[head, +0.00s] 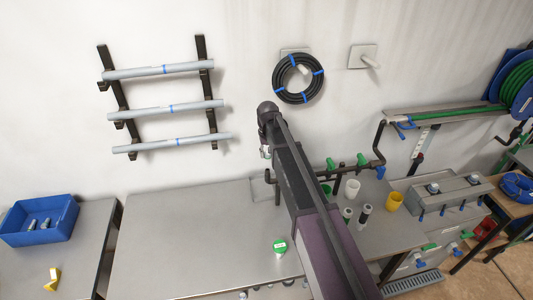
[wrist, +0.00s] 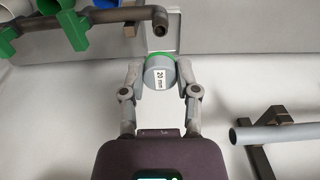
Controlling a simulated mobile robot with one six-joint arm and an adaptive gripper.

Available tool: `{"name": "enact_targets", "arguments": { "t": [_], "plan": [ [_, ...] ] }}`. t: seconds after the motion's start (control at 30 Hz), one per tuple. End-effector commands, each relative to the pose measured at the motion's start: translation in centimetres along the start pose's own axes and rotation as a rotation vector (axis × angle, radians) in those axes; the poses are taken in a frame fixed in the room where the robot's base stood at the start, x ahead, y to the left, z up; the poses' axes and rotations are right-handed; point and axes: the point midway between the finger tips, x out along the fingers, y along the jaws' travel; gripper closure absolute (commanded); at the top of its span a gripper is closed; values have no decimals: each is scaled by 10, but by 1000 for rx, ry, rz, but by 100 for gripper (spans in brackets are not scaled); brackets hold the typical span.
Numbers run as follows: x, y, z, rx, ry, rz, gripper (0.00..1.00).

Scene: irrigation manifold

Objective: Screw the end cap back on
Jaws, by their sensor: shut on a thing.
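My gripper (wrist: 160,75) is shut on a grey round cap (wrist: 158,76) with a green rim and a "20 mm" label, which I take to be the end cap. The cap sits between both fingers, its labelled face towards the wrist camera. The dark manifold pipe (wrist: 120,16) shows at the top of the wrist view, its end bent towards the camera, above the cap and apart from it in the picture. In the head view, the manifold (head: 345,172) runs along the back of the bench, and my arm hides most of the gripper and the cap.
A small green-topped piece (head: 280,246) lies on the bench (head: 190,240). White and yellow cups (head: 394,201) and dark cylinders stand right of my arm. A blue bin (head: 40,220) is at left. Grey pipes (head: 165,108) hang on a wall rack. The bench left of my arm is mostly clear.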

Motion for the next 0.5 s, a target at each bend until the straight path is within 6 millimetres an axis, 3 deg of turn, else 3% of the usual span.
{"name": "enact_targets", "arguments": {
  "t": [0.5],
  "plan": [
    [31,-1,0,-1,0,0,84]
  ]
}}
